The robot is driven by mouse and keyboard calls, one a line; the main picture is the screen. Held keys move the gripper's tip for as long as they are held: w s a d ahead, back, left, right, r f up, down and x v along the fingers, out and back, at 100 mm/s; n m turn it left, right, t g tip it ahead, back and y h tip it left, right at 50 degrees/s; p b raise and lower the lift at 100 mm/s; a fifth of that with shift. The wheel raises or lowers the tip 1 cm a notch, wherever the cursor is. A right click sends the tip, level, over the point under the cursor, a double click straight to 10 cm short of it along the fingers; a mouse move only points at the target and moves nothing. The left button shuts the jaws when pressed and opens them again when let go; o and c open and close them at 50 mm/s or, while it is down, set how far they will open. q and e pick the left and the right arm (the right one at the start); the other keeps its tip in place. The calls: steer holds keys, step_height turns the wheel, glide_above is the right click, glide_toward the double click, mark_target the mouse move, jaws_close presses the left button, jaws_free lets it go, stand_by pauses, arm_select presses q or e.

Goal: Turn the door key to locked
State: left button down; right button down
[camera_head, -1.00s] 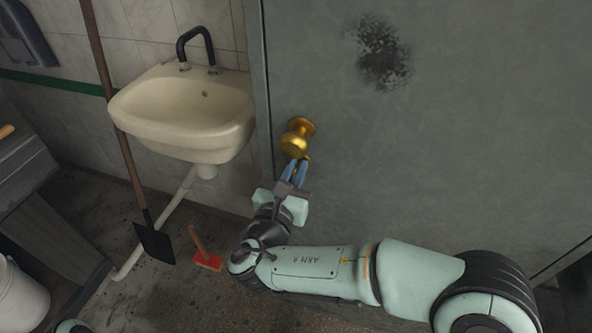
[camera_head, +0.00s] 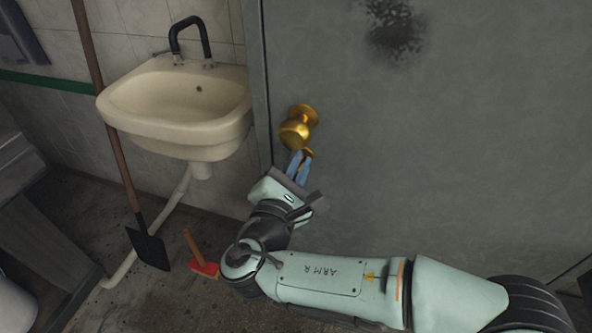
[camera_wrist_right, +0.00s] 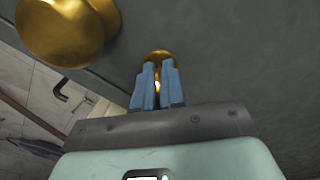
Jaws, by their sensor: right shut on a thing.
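The grey door (camera_head: 430,140) fills the right of the head view. A round brass knob (camera_head: 298,127) sits near its left edge, and it also shows at the upper left of the right wrist view (camera_wrist_right: 62,30). Below the knob is a small brass lock piece (camera_wrist_right: 158,57), mostly hidden by my fingers. My right gripper (camera_head: 299,163) has its blue fingers shut on the key at this piece; the fingers also show in the right wrist view (camera_wrist_right: 158,85). The key itself is almost wholly hidden between them. My left gripper is not in view.
A cream sink (camera_head: 180,105) with a black tap hangs on the tiled wall left of the door. A long-handled shovel (camera_head: 148,245) leans beside it.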

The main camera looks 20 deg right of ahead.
steer(key=m+b, duration=0.2)
steer(key=m, duration=0.1)
steer(key=shift+f+m, duration=0.1)
steer(key=shift+m, duration=0.7)
steer(key=shift+m+b, duration=0.3)
steer(key=shift+m, duration=0.6)
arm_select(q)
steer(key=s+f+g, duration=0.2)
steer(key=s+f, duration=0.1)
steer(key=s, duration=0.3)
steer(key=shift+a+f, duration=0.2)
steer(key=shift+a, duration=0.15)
arm_select(e)
steer(key=shift+m, duration=1.9)
steer(key=c, duration=1.3)
jaws_free()
steer(key=shift+s, duration=0.1)
